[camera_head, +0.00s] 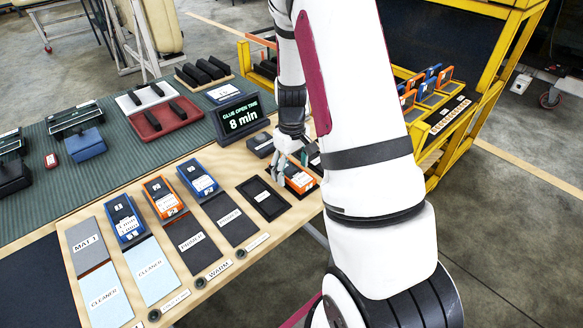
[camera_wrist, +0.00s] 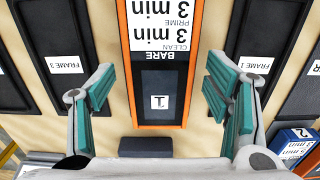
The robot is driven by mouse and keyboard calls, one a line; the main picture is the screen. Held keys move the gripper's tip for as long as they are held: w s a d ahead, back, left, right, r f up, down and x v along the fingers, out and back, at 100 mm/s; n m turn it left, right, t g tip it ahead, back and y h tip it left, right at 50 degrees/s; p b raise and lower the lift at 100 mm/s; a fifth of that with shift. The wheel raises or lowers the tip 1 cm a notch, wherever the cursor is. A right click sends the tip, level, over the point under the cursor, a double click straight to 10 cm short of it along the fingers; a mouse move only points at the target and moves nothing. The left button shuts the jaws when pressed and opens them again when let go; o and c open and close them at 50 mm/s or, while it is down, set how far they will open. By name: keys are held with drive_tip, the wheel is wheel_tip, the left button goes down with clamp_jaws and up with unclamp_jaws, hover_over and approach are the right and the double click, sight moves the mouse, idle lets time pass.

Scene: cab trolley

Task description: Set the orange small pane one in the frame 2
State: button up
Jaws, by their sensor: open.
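In the head view the pane (camera_head: 300,181) is partly hidden below my gripper (camera_head: 291,163).
An empty black frame (camera_head: 263,199) lies left of the pane. Other panes, blue (camera_head: 125,217), orange (camera_head: 164,197) and blue (camera_head: 198,178), lie on the wooden table. A display reading 8 min (camera_head: 240,118) stands behind. A yellow trolley (camera_head: 462,125) with several panes stands at the right.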

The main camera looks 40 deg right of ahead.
sight(291, 171)
wheel_tip(291, 171, up, 12)
drive_tip(key=s+a+r+t, duration=0.2)
drive_tip(key=s+a+r, duration=0.5)
drive_tip(key=a+r, duration=0.45)
drive_tip(key=s+a+r, duration=0.2)
drive_tip(key=s+a, duration=0.2)
drive_tip(key=s, duration=0.3)
drive_tip(key=s+a+r+t, duration=0.1)
drive_tip(key=s+a, duration=0.3)
drive_tip(key=s, duration=0.4)
drive_tip(key=shift+s+r+t, duration=0.2)
drive_tip(key=shift+r+t, duration=0.1)
drive_tip(key=shift+r, duration=0.3)
drive_tip(key=shift+a, duration=0.1)
wheel_tip(291, 171, up, 3)
drive_tip(key=p, duration=0.2)
drive_tip(key=shift+r+t+p, duration=0.1)
drive_tip(key=shift+t+p, duration=0.2)
drive_tip(key=shift+p, duration=0.1)
